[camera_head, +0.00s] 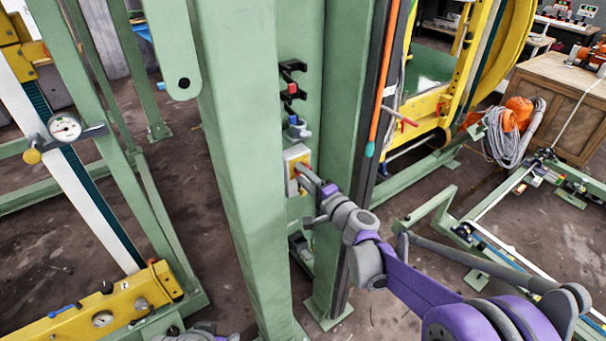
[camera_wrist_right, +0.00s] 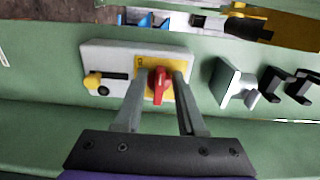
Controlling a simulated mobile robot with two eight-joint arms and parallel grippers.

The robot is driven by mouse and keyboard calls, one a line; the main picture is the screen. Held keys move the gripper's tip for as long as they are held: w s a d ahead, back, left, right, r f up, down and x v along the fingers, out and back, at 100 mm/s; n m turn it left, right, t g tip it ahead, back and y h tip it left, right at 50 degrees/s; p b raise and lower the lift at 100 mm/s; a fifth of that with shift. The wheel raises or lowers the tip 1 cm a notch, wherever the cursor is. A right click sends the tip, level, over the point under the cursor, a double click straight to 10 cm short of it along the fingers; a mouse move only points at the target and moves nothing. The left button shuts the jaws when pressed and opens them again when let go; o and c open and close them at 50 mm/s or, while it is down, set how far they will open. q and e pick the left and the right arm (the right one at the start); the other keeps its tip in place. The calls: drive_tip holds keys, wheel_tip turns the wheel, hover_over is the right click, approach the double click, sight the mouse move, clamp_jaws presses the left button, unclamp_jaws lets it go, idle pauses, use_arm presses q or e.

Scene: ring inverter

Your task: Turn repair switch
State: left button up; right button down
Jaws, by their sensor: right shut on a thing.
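The repair switch is a red rotary knob (camera_wrist_right: 159,84) on a yellow plate of a pale grey box (camera_wrist_right: 115,58). The box is fixed to a green post and also shows in the head view (camera_head: 289,157). My right gripper (camera_wrist_right: 161,82) has one finger on each side of the red knob and is shut on it. In the head view my right gripper (camera_head: 306,172) reaches the box from the lower right and hides the knob. The knob's handle stands roughly along the fingers in the wrist view. My left gripper is not visible.
Beside the box are a grey bracket (camera_wrist_right: 234,86) and black hooks (camera_wrist_right: 284,84). A yellow knob (camera_wrist_right: 92,82) sits at the box's other end. Green posts (camera_head: 235,150) flank the switch closely. An orange rod (camera_head: 383,80) hangs to the right.

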idle(0.3)
drive_tip(key=c, duration=0.9)
unclamp_jaws()
drive_tip(key=b+v, duration=0.1)
drive_tip(key=v, duration=1)
